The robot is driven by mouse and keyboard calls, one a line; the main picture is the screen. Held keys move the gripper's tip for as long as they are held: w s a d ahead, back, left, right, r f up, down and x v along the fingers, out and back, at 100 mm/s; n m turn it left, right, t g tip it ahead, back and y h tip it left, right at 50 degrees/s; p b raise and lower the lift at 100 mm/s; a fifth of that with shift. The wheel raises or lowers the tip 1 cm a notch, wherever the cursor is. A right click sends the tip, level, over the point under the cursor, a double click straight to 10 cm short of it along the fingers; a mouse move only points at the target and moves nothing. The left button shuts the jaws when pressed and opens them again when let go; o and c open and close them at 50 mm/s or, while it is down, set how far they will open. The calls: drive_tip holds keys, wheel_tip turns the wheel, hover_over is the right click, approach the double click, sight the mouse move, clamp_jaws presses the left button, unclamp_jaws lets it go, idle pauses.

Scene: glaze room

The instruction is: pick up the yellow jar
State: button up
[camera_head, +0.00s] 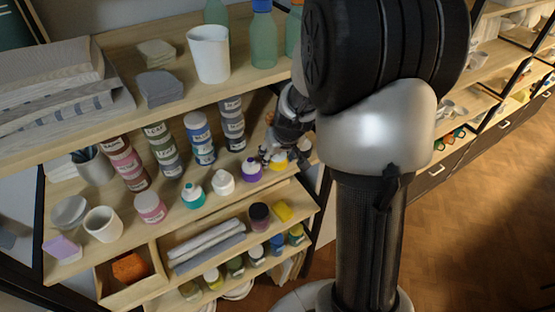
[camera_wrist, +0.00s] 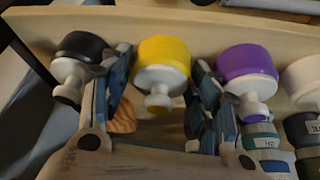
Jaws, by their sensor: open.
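The yellow jar (camera_wrist: 164,62) has a yellow body and a white knobbed end, and it stands in a row on a wooden shelf. In the wrist view my gripper (camera_wrist: 162,70) is open, with one finger on each side of the jar. I cannot tell whether either finger touches it. In the head view the yellow jar (camera_head: 279,164) shows under my gripper (camera_head: 276,156), partly covered by it.
A purple jar (camera_wrist: 247,66) stands close beside one finger and a black jar (camera_wrist: 80,55) close beside the other. A white jar (camera_head: 223,183) and a teal jar (camera_head: 193,195) continue the row. Stacked labelled jars (camera_head: 232,124) stand behind. The upper shelf (camera_head: 120,120) is overhead.

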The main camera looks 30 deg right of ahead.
drive_tip(key=shift+s, duration=0.1)
drive_tip(key=c, duration=0.9)
drive_tip(key=shift+c, duration=0.5)
drive_tip(key=shift+r, duration=0.2)
